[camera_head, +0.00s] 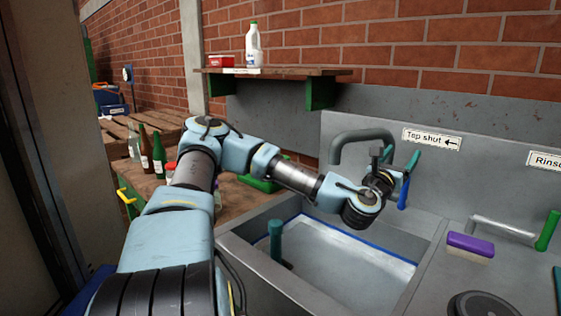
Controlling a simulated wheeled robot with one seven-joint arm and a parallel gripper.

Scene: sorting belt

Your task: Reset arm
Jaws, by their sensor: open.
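My arm reaches from the bottom left over the sink (290,285). My gripper (400,159) is at the arm's far end, above the sink's back right edge and close to the grey tap (345,137). Its teal fingers are apart, and I see nothing held between them. A blue lever-like piece (403,194) shows just below the fingers; I cannot tell whether they touch it. The wrist hides part of the area behind.
A "Tap shut" label (432,139) is on the wall panel. A purple sponge (470,245) lies on the right drainer. Bottles (158,155) stand on the left wooden bench. A shelf (277,72) holds a white bottle (253,46) and a red tub (221,61).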

